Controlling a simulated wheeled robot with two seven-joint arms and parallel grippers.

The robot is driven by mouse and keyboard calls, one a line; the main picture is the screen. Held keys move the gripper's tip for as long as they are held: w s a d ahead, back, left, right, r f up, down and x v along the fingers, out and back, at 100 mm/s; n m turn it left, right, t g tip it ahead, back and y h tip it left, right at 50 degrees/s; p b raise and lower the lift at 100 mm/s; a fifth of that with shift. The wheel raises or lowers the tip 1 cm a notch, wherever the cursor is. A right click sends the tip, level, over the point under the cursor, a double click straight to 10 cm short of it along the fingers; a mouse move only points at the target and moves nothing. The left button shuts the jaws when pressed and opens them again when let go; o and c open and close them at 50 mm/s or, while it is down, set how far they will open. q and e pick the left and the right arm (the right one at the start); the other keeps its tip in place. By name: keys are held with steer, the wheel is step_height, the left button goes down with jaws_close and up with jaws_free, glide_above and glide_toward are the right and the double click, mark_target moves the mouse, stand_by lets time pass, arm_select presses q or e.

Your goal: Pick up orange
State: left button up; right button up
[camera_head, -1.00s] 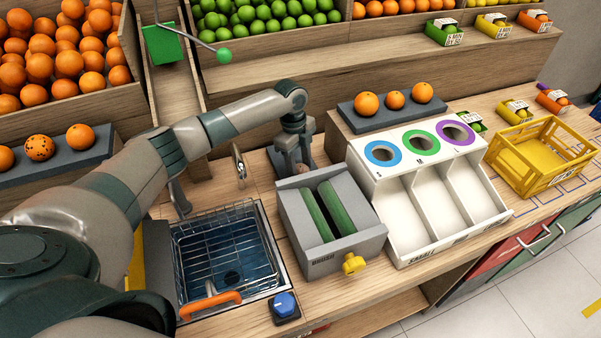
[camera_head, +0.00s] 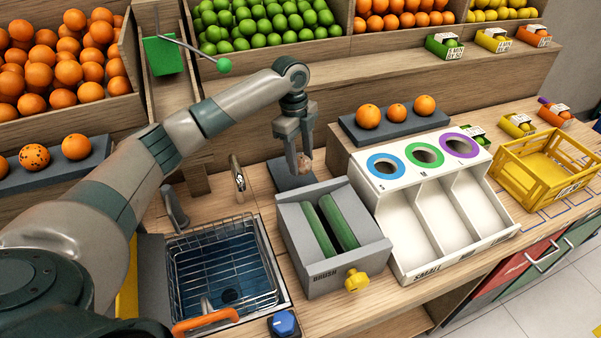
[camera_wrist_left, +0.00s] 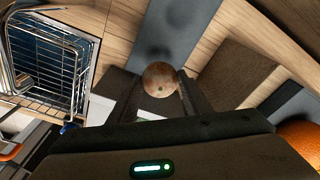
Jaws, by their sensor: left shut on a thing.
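My left gripper (camera_head: 299,158) is shut on a small brownish, dull round fruit (camera_head: 304,163), which looks like a dirty orange. The fruit hangs above a dark grey slab (camera_head: 284,179) behind the brush box. In the left wrist view the fruit (camera_wrist_left: 160,77) sits between the two dark fingertips, with the slab (camera_wrist_left: 170,35) below it. Most of the fruit is hidden by the fingers in the head view. My right gripper is not in view.
A grey brush box (camera_head: 316,278) with green rollers stands just in front. A sink with a wire basket (camera_head: 222,268) is left of it. A white sorter (camera_head: 408,240) stands right. Three clean oranges (camera_head: 397,112) lie on a raised slab; a yellow crate (camera_head: 510,181) is far right.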

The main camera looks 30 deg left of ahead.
arm_select(q)
steer(key=shift+r, duration=0.65)
stand_by(1.2)
steer(key=shift+s+d+r+p, duration=0.3)
steer(key=shift+r+p, duration=0.25)
steer(key=shift+p, duration=0.25)
steer(key=s+d+r+p, duration=0.2)
steer(key=s+d+p, duration=0.3)
steer(key=s+d, duration=0.1)
steer(key=s+d+r+p, duration=0.2)
steer(key=s+d+p, duration=0.3)
steer(key=s+d, duration=0.1)
steer(key=shift+d+r+p, duration=0.25)
steer(key=shift+d+p, duration=0.05)
steer(key=shift+d, duration=0.35)
steer(key=shift+f, duration=0.1)
steer(key=shift+d+f+b, duration=0.1)
steer(key=shift+f+b, duration=0.95)
steer(key=shift+f, duration=2.45)
